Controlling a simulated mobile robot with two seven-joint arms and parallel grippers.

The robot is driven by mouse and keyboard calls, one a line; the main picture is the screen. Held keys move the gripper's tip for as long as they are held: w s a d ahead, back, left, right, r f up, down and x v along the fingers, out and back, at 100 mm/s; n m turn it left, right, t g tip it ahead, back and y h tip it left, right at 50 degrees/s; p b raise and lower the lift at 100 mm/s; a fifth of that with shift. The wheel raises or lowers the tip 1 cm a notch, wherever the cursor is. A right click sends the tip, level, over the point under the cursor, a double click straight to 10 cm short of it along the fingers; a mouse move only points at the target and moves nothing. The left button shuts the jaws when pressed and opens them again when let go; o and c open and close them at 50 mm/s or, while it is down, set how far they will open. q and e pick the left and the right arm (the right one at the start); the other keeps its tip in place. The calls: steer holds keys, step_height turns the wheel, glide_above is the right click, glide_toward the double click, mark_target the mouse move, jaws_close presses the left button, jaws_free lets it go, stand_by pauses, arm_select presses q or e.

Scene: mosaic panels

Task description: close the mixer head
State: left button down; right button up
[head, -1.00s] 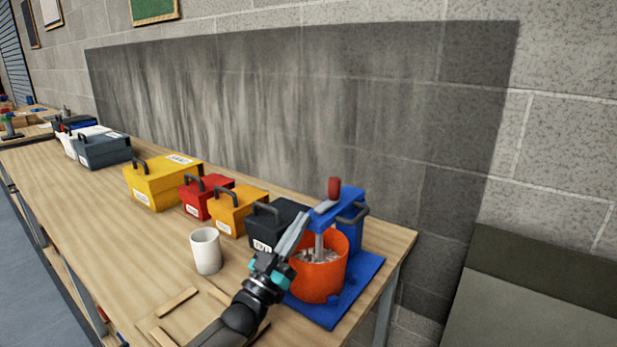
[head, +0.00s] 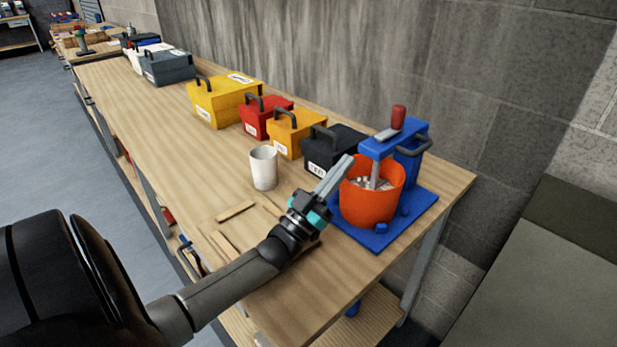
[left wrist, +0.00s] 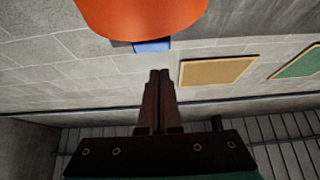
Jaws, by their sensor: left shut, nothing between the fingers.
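The mixer stands at the near right end of the bench, with a blue head (head: 397,138) and a red-knobbed lever (head: 398,117). Its head lies about level over an orange bucket (head: 370,206), and a grey shaft reaches down into the bucket; I cannot tell if it is fully down. The bucket stands on a blue base (head: 418,217). My left gripper (head: 346,160) is shut and empty, its tips just left of the bucket rim and head front; contact is unclear. The left wrist view shows the shut fingers (left wrist: 159,75) below the bucket (left wrist: 140,12). My right gripper is out of view.
A white cup (head: 264,168) stands left of my gripper. Black (head: 325,160), orange, red and yellow toolboxes line the bench's wall side. Wooden strips (head: 236,211) lie near the front. A grey panel (head: 520,280) stands at right.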

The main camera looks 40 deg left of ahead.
arm_select(q)
steer(key=s+p, duration=0.1)
steer(key=s, duration=0.9)
steer(key=shift+a+r, duration=0.2)
steer(key=shift+a, duration=0.25)
steer(key=shift+d, duration=0.1)
